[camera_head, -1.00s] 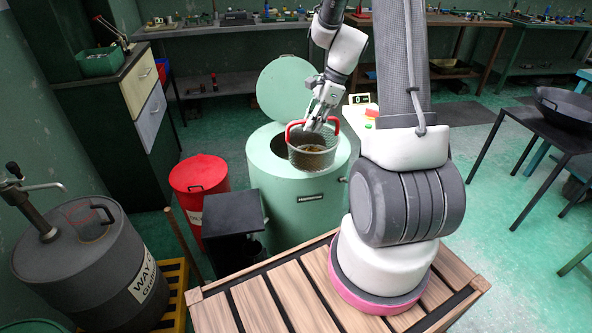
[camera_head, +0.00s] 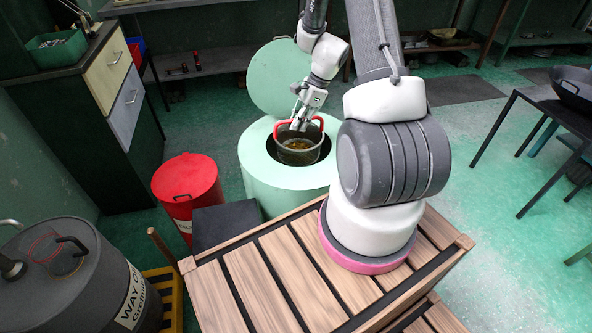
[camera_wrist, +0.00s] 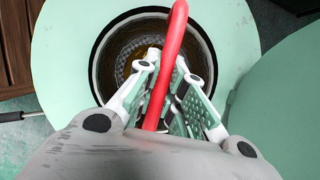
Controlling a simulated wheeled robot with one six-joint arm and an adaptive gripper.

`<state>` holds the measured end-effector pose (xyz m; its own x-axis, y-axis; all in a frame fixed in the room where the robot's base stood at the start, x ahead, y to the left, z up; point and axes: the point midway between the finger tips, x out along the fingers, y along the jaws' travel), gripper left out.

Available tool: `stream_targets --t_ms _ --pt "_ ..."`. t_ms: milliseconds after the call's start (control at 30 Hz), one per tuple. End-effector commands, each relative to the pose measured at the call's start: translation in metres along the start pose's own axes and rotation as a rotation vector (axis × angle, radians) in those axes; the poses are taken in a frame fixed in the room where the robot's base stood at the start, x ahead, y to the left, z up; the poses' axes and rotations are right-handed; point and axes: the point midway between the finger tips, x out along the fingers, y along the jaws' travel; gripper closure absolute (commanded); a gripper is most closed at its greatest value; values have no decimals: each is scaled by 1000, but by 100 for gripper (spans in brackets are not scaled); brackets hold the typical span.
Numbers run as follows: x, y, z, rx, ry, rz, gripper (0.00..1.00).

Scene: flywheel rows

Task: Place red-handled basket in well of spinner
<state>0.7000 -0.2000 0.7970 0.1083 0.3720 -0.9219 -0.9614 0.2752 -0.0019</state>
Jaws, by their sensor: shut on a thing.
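The basket (camera_head: 298,155) is a dark round mesh basket with red handles and some brownish contents. In the head view it hangs upright over the round dark opening of the pale green spinner (camera_head: 262,180). Its lower part seems to be within the opening; how deep I cannot tell. My gripper (camera_head: 300,122) is above the basket, shut on a red handle. In the wrist view the red handle (camera_wrist: 165,85) runs between the fingers of my gripper (camera_wrist: 163,92), with the basket and the spinner's top (camera_wrist: 65,45) below. The spinner's round lid (camera_head: 284,78) stands open behind.
A red bin (camera_head: 187,190) and a dark box (camera_head: 226,226) stand left of the spinner. A grey drum (camera_head: 75,275) is at the lower left. A slatted wooden platform (camera_head: 290,270) is in front. A dark table (camera_head: 555,115) stands at the right.

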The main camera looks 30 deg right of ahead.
Motion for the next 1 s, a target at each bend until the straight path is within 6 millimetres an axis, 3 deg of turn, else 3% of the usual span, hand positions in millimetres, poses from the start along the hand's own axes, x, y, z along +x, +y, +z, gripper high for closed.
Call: stream_targets --t_ms 400,667,900,1000 --pt "62 3 -27 4 5 3 100" --pt "82 3 -35 3 5 2 100" --pt "111 3 -48 3 6 2 100" --pt "113 3 -49 3 6 0 100"
